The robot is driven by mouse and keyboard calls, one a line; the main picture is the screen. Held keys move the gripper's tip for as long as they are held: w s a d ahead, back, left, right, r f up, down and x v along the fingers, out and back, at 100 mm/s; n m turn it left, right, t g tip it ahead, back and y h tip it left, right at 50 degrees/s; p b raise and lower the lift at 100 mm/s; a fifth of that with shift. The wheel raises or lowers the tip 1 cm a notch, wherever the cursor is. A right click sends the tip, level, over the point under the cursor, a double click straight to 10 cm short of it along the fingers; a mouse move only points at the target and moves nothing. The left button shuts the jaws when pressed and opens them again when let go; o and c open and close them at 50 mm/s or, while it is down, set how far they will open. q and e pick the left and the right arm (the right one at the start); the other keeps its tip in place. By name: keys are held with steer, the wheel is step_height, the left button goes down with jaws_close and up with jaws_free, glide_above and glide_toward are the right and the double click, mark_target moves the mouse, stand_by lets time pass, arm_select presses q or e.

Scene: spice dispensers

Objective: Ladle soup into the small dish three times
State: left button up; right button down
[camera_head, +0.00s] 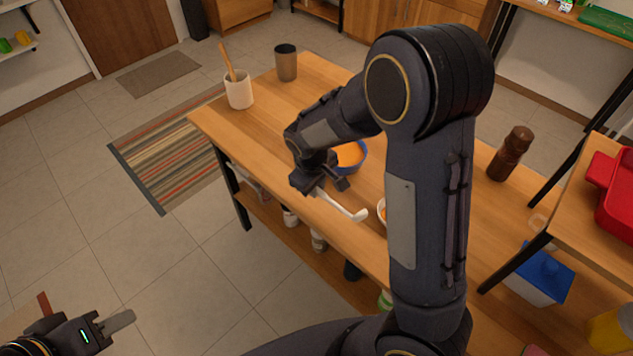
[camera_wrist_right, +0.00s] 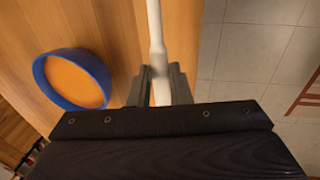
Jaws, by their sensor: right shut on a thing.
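A blue bowl (camera_head: 363,163) of orange soup stands on the wooden table; it also shows at the left of the right wrist view (camera_wrist_right: 107,80). My right gripper (camera_head: 326,183) is shut on the handle of a white ladle (camera_head: 345,207), beside the bowl near the table's front edge. The ladle's handle runs up between the fingers in the right wrist view (camera_wrist_right: 155,35). The small dish (camera_head: 381,209) is mostly hidden behind my right arm; a little orange shows in it. My left gripper (camera_head: 112,324) is low at the left, away from the table; its finger opening is unclear.
A white crock (camera_head: 239,92) with a wooden utensil and a grey cup (camera_head: 286,63) stand at the table's far left. A brown pepper mill (camera_head: 510,153) stands at the right. Jars sit on the shelf below. My right arm hides the table's middle.

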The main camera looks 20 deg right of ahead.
steer(key=shift+f+b, duration=1.75)
steer(key=shift+f, duration=0.75)
steer(key=c, duration=1.3)
jaws_free()
steer(key=shift+o, duration=0.2)
step_height(320, 180, up, 8)
steer(key=s+a, duration=0.1)
steer(key=s+r+m+t+y, duration=0.2)
steer(key=s+r+m, duration=0.1)
steer(key=s, duration=0.7)
steer(key=s+r+m+t+y, duration=0.2)
steer(key=s+r, duration=0.3)
steer(key=s, duration=0.6)
steer(key=shift+d+m+y, duration=0.3)
steer(key=shift+m+y, duration=0.4)
steer(key=shift+m, duration=0.1)
